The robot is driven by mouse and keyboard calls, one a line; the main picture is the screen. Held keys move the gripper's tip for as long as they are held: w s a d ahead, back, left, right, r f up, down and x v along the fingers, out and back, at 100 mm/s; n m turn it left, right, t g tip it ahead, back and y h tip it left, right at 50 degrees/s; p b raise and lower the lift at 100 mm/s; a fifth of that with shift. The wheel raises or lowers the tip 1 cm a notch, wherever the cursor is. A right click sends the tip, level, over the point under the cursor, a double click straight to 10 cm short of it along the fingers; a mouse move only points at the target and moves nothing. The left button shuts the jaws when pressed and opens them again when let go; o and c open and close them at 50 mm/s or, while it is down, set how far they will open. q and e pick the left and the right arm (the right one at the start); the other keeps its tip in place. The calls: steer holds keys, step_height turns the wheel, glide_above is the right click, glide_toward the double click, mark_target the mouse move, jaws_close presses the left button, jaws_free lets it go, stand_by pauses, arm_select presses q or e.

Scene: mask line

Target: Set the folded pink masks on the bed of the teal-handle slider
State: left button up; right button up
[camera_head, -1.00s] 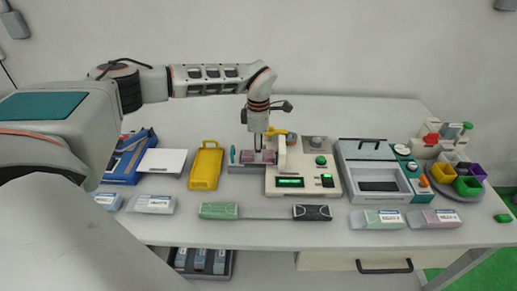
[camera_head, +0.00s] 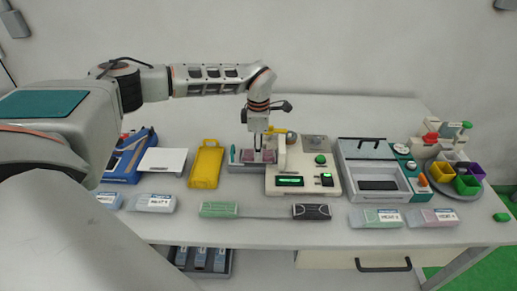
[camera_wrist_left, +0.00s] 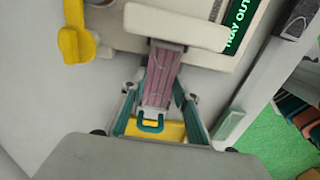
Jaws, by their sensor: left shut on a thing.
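The folded pink masks (camera_head: 262,156) lie as a stack over the bed of the teal-handle slider (camera_head: 243,168), left of the cream machine. They also show in the wrist view (camera_wrist_left: 166,72), with their upper end close to a cream bar. The slider's teal handle (camera_head: 232,154) stands at its left end and shows as a loop in the wrist view (camera_wrist_left: 150,124). My left gripper (camera_head: 258,148) points down at the stack, with its fingers along both sides, shut on the masks. Whether the masks rest fully on the bed is hard to tell. My right gripper is not in view.
The cream machine (camera_head: 303,184) with a yellow lever and green display stands just right of the slider. A yellow tray (camera_head: 206,165) lies to the left. Labelled packs and a green-and-black strip (camera_head: 265,212) lie in front. A lidded box (camera_head: 375,196) stands farther right.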

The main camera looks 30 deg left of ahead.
arm_select(q)
steer(key=shift+f, duration=0.15)
stand_by(0.5)
steer(key=o, duration=0.9)
steer(key=shift+r, duration=1.05)
steer(key=shift+r, duration=3)
